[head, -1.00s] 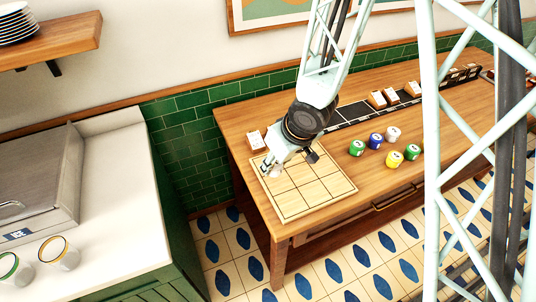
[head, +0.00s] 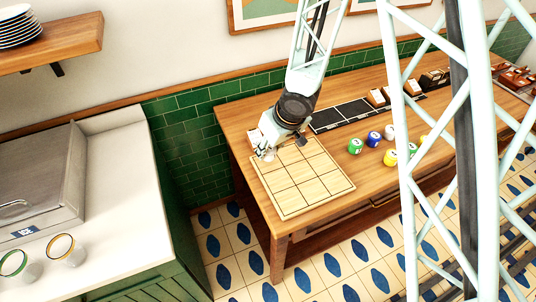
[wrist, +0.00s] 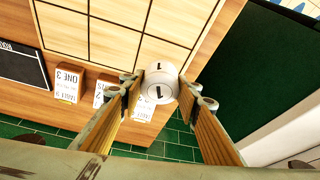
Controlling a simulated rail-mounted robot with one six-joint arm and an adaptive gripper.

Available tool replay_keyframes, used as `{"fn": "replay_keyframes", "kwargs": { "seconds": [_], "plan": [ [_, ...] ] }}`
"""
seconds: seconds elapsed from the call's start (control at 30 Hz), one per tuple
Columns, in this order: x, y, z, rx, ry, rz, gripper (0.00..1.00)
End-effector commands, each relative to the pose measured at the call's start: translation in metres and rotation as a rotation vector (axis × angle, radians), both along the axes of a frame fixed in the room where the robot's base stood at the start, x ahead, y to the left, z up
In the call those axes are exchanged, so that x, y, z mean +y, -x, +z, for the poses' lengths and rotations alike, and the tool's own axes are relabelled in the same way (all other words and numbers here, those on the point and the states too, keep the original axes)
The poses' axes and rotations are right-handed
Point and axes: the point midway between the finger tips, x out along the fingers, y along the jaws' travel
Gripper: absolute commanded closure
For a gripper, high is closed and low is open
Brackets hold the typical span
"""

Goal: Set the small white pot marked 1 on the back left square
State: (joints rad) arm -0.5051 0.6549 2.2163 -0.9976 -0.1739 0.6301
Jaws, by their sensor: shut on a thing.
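A small white pot marked 1 (wrist: 161,80) is held between the two fingers of my gripper (wrist: 160,92). Its numbered lid faces the wrist camera. In the head view the pot (head: 267,154) is a pale shape at the fingertips, partly hidden by the gripper (head: 268,151). The pale wooden board (head: 300,190) with a grid of squares lies on the table's left end. The pot is over the board's back left corner region, overlapping its back edge in the wrist view. I cannot tell whether it touches the board.
Card blocks (wrist: 68,86) stand behind the board, close to the gripper. Several coloured pots, including a blue one (head: 374,139), stand right of the board. A black tray strip (head: 345,115) runs along the back. The wall's green tiles (head: 185,140) are close behind. The board's visible squares are empty.

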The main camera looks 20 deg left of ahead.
Motion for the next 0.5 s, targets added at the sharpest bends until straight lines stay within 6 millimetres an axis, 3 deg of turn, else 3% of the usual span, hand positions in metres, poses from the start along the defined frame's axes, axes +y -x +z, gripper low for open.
{"fn": "replay_keyframes", "kwargs": {
  "seconds": [0.23, 0.5],
  "plan": [
    [0.005, -0.008, 0.001, -0.001, -0.001, 0.001, 0.82],
    [0.005, -0.008, -0.022, 0.0, 0.0, 0.0, 0.82]
  ]
}}
